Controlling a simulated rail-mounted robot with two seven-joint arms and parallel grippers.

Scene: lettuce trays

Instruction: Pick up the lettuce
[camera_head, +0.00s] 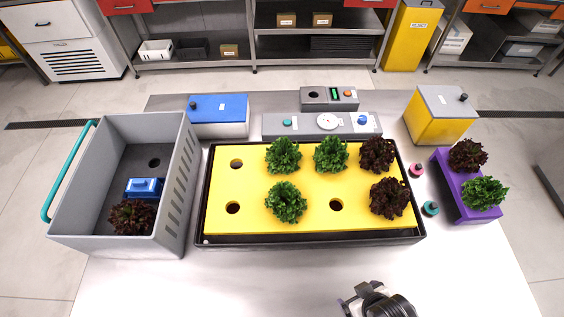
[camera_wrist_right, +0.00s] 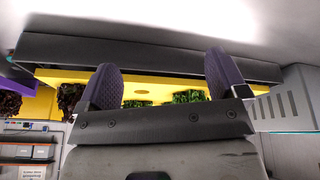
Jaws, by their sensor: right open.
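A yellow board (camera_head: 256,222) in a black tray (camera_head: 310,240) holds several lettuces. Green ones stand at back left (camera_head: 283,155), back middle (camera_head: 331,153) and front (camera_head: 286,202); dark red ones stand at back right (camera_head: 377,155) and front right (camera_head: 389,198). Other holes are empty. A dark red lettuce (camera_head: 132,217) lies in the grey crate (camera_head: 177,205). My right gripper (camera_head: 362,296) is in front of the tray, apart from it. In the right wrist view its fingers (camera_wrist_right: 162,68) are spread and empty, with the yellow board (camera_wrist_right: 60,80) beyond. My left gripper is out of view.
A purple holder (camera_head: 447,183) at right carries a dark red lettuce (camera_head: 468,155) and a green one (camera_head: 484,192). Small pink (camera_head: 416,170) and teal (camera_head: 430,208) items stand beside it. A blue box (camera_head: 145,188) is in the crate. The front table is clear.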

